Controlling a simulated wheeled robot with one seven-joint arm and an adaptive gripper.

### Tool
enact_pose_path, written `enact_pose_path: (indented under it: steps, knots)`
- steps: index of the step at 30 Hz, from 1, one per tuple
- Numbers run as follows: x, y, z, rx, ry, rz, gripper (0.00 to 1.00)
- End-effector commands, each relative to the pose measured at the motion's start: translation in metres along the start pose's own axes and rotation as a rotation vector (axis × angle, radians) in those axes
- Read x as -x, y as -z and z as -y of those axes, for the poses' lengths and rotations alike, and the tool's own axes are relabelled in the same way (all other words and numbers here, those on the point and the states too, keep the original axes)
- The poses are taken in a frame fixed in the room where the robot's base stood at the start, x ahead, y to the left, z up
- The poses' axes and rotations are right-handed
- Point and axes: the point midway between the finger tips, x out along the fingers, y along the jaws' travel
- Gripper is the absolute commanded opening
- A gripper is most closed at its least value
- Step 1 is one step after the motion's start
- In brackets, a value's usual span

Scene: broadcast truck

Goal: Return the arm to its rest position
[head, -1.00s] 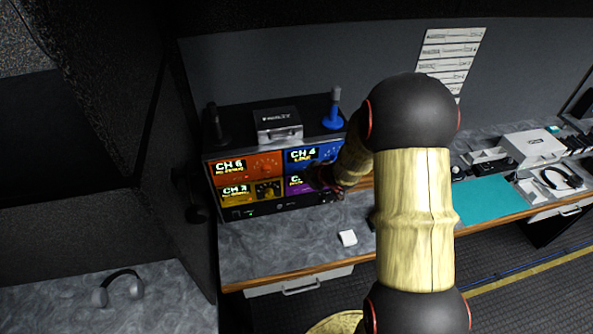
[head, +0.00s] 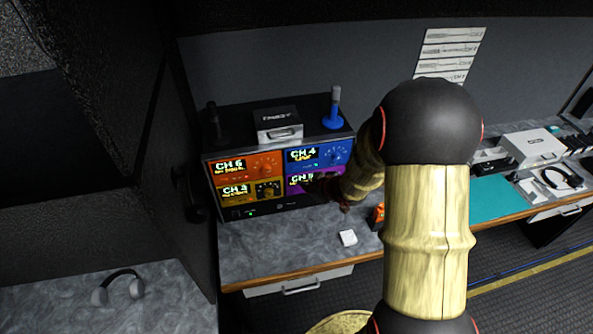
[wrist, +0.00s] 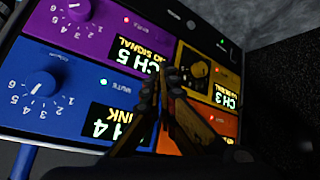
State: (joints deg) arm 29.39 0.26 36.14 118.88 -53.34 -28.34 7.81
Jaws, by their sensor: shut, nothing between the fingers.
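My arm (head: 428,240) rises in front of the bench in the head view and bends over toward the channel rack (head: 285,203). My gripper (wrist: 166,76) is shut and empty in the wrist view, its fingertips in front of the rack's coloured panels. In the head view the gripper is dark and hard to make out near the purple panel (head: 302,181). I cannot tell whether it touches the rack. The wrist view shows the blue CH 4 panel (wrist: 62,88), the purple CH 5 panel (wrist: 115,35) and the yellow CH 3 panel (wrist: 195,72).
A small case (head: 279,127) and a blue handheld device (head: 334,108) stand on the rack. A white block (head: 348,238) lies on the bench before it. An orange item (head: 378,214) is partly hidden by my arm. Headphones (head: 120,287) lie at lower left.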

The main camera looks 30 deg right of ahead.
Motion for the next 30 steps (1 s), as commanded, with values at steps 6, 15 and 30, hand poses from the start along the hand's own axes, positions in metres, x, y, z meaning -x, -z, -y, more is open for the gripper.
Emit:
enact_pose_path:
  steps: [6, 15, 30]
  knots:
    - [0.01, -0.007, 0.007, 0.001, 0.0, -0.001, 0.0]
    - [0.011, -0.008, 0.008, 0.001, 0.0, -0.001, 0.0]
    - [0.027, -0.086, -0.001, -0.077, -0.062, 0.285, 0.0]
